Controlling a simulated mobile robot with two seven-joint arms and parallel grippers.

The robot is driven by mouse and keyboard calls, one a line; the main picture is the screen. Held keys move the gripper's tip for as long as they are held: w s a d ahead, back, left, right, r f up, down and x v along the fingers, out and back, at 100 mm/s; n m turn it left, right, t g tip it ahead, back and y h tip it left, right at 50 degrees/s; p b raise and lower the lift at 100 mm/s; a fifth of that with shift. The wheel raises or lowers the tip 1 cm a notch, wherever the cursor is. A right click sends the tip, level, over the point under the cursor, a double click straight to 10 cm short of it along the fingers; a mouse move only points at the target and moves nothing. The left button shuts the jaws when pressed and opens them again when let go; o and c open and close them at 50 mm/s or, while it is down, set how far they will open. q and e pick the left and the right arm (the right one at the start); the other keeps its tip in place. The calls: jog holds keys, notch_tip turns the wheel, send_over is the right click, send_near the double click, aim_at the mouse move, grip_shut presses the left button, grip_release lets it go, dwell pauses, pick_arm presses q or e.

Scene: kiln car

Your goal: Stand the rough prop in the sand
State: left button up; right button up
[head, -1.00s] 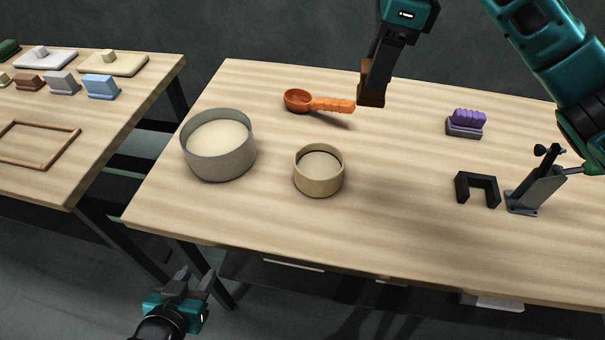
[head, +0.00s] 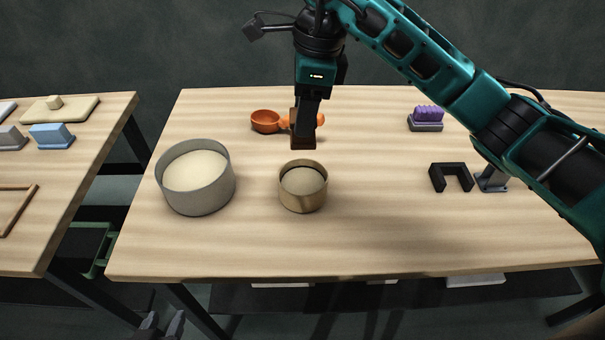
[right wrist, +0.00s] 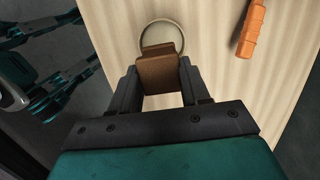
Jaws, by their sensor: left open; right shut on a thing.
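The rough prop is a brown block (head: 303,143), held upright at the tips of my right gripper (head: 305,128). It hangs just behind and above the small tan pot (head: 303,202), apart from it as far as I can tell. In the right wrist view the prop (right wrist: 158,72) sits between both fingers, with the pot's rim (right wrist: 182,30) beyond it. The pot holds a pale, sand-like fill (head: 302,181). A larger grey tub (head: 200,200) to its left holds cream sand-like material (head: 195,170). My left gripper (head: 163,324) is open and empty at the bottom edge, partly cut off.
An orange scoop (head: 266,121) lies behind the prop. A purple-topped brush (head: 427,118), a black U-shaped block (head: 450,178) and a grey stand (head: 492,180) are on the right. A second table (head: 70,190) with small blocks stands left. The front of the main table is clear.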

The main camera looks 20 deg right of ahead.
notch_tip(320, 180, down, 14)
jog(key=shift+f, duration=0.1)
dwell(0.4)
jog(key=shift+f, duration=0.1)
jog(key=o, duration=0.7)
jog(key=shift+f+b, duration=0.1)
jog(key=shift+b, duration=0.3)
jog(key=shift+o, duration=1.1)
